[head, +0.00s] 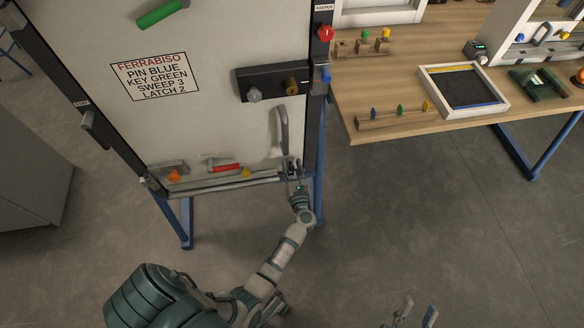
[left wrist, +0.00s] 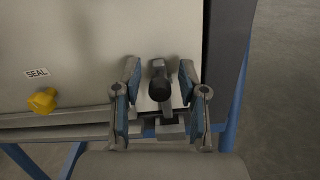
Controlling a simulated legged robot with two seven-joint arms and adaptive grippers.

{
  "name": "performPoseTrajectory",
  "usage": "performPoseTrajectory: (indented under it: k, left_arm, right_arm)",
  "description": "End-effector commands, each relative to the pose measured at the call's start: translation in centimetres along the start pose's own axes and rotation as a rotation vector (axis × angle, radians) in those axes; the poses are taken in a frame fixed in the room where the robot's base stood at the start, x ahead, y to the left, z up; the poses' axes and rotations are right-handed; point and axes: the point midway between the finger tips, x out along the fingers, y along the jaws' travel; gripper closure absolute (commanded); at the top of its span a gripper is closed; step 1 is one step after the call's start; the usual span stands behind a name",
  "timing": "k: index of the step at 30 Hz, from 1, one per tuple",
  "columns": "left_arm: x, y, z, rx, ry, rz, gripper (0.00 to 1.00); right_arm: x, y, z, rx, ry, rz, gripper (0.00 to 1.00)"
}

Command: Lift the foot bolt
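The foot bolt (left wrist: 159,87) shows in the left wrist view as a grey upright bolt with a dark round knob, at the lower right corner of the pale door panel (head: 215,130). My left gripper (head: 292,170) is at that corner in the head view and hides most of the bolt there. In the left wrist view the left gripper's fingers (left wrist: 159,95) stand open on either side of the knob, with gaps on both sides. My right gripper (head: 415,314) is at the bottom edge of the head view, its fingertips apart and nothing seen between them.
A grey handle (head: 283,130) hangs above the left gripper. A red-handled latch (head: 224,167) and a yellow knob (left wrist: 42,100) by a SEAL label are to the left. A wooden bench (head: 380,125) with pegs and trays stands right. Floor between is clear.

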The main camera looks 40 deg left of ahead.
Motion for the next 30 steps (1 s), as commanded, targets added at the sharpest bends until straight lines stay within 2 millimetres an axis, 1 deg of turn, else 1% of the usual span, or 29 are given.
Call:
performPoseTrajectory:
  k: [8, 10, 14, 18, 21, 25, 30]
  left_arm:
    - [-0.1, -0.1, -0.3, 0.002, 0.005, -0.002, 0.51]
    - [-0.5, -0.1, -0.3, 0.002, 0.006, -0.003, 0.51]
    - [-2.4, -0.1, -0.4, 0.001, 0.007, -0.004, 0.51]
    - [-5.0, -0.1, -0.5, 0.003, 0.008, -0.003, 0.51]
    - [-6.4, -0.1, -0.4, 0.004, 0.006, -0.002, 0.51]
    - [-7.4, -0.2, -0.3, 0.002, 0.005, -0.002, 0.51]
    - [-7.6, -0.2, -0.3, 0.003, 0.004, -0.002, 0.51]
  right_arm:
    - [0.1, 0.0, 0.1, 0.000, 0.001, 0.001, 0.60]
    - [0.0, 0.0, -0.1, 0.000, 0.004, 0.000, 0.60]
    - [-0.1, 0.0, -0.1, -0.001, 0.004, 0.000, 0.60]
    - [0.0, 0.0, -0.1, -0.001, 0.004, 0.000, 0.60]
    - [0.0, 0.0, -0.1, -0.001, 0.003, 0.000, 0.60]
    - [0.0, 0.0, -0.1, -0.001, 0.003, 0.000, 0.60]
    - [0.0, 0.0, -0.1, -0.001, 0.003, 0.000, 0.60]
